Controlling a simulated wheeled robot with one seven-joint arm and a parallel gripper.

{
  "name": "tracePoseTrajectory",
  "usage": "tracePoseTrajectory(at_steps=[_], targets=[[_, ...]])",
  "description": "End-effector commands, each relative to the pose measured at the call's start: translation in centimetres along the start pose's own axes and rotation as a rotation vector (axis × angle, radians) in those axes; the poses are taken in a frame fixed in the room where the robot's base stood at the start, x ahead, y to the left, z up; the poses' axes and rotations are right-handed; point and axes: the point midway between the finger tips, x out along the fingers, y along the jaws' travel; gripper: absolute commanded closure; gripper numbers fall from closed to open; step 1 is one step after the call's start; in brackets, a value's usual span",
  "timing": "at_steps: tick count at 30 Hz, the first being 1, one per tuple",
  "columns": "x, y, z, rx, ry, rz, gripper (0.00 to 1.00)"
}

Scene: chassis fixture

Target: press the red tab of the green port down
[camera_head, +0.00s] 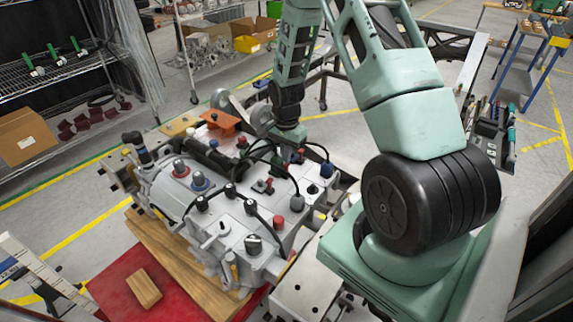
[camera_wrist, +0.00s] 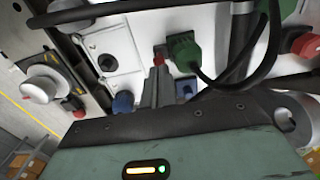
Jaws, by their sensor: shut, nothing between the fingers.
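The green port (camera_wrist: 184,50) is in the upper middle of the wrist view, with a black cable curving from it. A small red tab (camera_wrist: 158,60) shows just left of it. My gripper (camera_wrist: 158,74) is shut and empty, its narrow fingertips close below the red tab in the picture. I cannot tell whether the tips touch the tab. In the head view my arm reaches down over the far side of the grey chassis fixture (camera_head: 222,222), and the fingertips and green port cannot be made out clearly there.
Black cables (camera_wrist: 245,50) run right of the green port. A blue connector (camera_wrist: 122,102), a white round knob (camera_wrist: 40,85) and a red cap (camera_wrist: 305,46) surround the fingers. A wood block (camera_head: 144,288) lies on the red mat (camera_head: 112,292) before the fixture.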

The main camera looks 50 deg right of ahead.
Motion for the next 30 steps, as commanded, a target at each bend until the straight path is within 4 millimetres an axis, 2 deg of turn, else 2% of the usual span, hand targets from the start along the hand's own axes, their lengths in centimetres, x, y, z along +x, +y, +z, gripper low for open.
tracePoseTrajectory(at_steps=[30], targets=[[2.0,0.0,0.0,0.001,0.000,0.000,1.00]])
